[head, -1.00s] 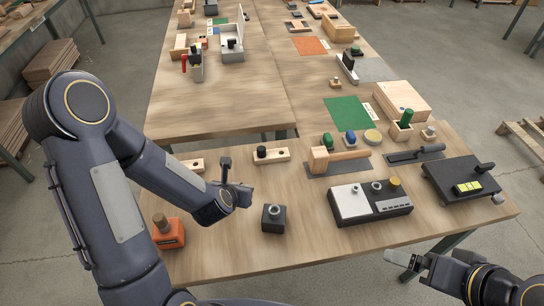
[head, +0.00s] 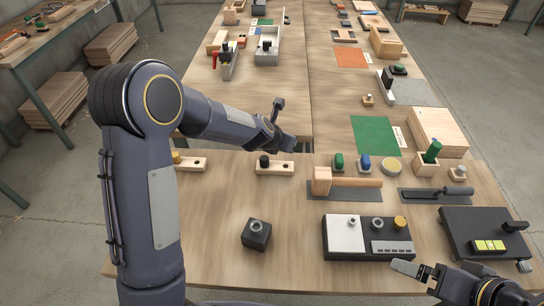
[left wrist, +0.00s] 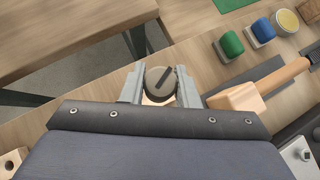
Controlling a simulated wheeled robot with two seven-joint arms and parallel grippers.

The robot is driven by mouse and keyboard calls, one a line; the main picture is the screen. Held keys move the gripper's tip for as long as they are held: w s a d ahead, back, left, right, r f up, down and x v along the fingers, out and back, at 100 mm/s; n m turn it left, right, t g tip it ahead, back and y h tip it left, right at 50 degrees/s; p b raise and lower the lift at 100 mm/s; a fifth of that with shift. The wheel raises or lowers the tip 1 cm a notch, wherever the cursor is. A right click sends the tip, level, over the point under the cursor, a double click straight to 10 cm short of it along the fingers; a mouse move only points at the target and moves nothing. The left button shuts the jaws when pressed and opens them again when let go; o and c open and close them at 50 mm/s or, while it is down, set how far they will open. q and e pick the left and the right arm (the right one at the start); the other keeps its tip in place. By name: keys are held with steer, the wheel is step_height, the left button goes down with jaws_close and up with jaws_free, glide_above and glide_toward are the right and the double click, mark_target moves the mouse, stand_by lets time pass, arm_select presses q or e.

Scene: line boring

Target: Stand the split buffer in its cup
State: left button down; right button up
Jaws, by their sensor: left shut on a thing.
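My left gripper (head: 290,143) is over the far edge of the near table, beyond the block with the black knob. In the left wrist view the left gripper (left wrist: 160,88) is shut on a dark round piece with a slot across its top, which looks like the split buffer (left wrist: 160,82). The buffer is hidden in the head view. The frames do not make clear which thing is its cup. A black block with a grey ring on top (head: 257,234) stands at the near left. My right gripper (head: 412,269) is at the near right edge, its finger gap unclear.
Wooden blocks with a black knob (head: 275,168) and a yellowish knob (head: 190,164) stand along the table's far side. A mallet (head: 340,182), green and blue knobs, and a black-and-white device (head: 367,238) are to the right. The front left is clear.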

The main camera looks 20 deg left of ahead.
arm_select(q)
steer(key=shift+w+d+r, duration=0.25)
steer(key=shift+w, duration=0.05)
steer(key=shift+a, duration=0.1)
step_height(320, 180, down, 8)
steer(key=b, duration=0.7)
steer(key=shift+r, duration=0.1)
steer(key=shift+f+b, duration=1.25)
stand_by(0.7)
steer(key=c, duration=1)
jaws_free()
steer(key=shift+c, duration=0.2)
